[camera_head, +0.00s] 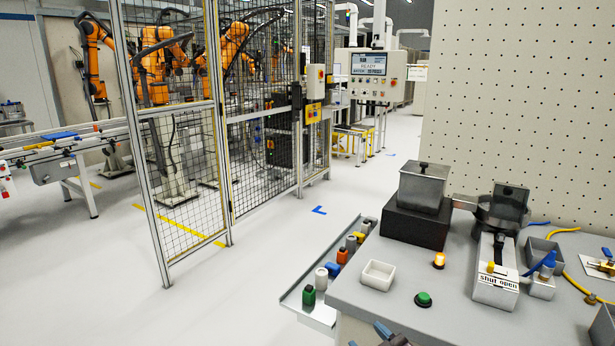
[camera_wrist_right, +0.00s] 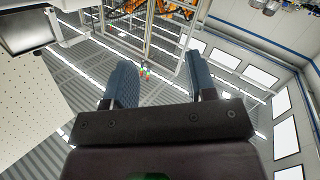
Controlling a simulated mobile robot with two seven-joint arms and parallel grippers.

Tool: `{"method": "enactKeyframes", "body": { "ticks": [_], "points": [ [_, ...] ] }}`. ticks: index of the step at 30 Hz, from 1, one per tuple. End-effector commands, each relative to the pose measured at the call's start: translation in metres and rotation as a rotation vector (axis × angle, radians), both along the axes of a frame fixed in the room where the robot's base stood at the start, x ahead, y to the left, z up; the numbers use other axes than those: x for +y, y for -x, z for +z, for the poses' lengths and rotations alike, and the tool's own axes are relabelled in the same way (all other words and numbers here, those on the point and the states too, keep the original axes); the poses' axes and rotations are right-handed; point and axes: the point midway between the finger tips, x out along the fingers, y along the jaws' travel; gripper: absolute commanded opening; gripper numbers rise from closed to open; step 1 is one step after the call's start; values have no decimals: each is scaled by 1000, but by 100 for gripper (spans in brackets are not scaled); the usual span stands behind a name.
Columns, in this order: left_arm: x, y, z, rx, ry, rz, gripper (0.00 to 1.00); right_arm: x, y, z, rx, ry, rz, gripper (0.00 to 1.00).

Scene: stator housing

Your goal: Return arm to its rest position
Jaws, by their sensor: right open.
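My right gripper (camera_wrist_right: 158,62) is open in the wrist view. Its two dark blue fingers stand well apart with nothing between them. They point away from the bench into the open room. In the head view, blue-grey finger-like tips (camera_head: 385,332) show at the bottom edge, in front of the grey workbench (camera_head: 480,325); they look like part of my own gripper. The rest of that arm is cut off by the frame. My left gripper is not in view.
On the bench stand a metal box (camera_head: 422,190) on a black block (camera_head: 415,225), a white tray (camera_head: 378,275), a lit orange lamp (camera_head: 439,260), a green button (camera_head: 423,299) and a clamp fixture (camera_head: 495,285). A pegboard wall (camera_head: 520,100) rises behind. Floor left is open.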

Motion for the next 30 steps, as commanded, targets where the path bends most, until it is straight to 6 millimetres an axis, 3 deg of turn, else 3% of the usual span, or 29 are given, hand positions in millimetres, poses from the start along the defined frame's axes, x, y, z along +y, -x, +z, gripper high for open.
{"method": "enactKeyframes", "body": {
  "ticks": [11,18,24,30],
  "points": [
    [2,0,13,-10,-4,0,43,-91,98,-62,208,-129,-263,51],
    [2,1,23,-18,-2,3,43,-138,184,-116,377,-147,-425,51],
    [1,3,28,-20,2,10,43,-150,248,-148,496,-146,-492,51],
    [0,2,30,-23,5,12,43,-154,274,-159,543,-137,-512,51]
  ]
}}
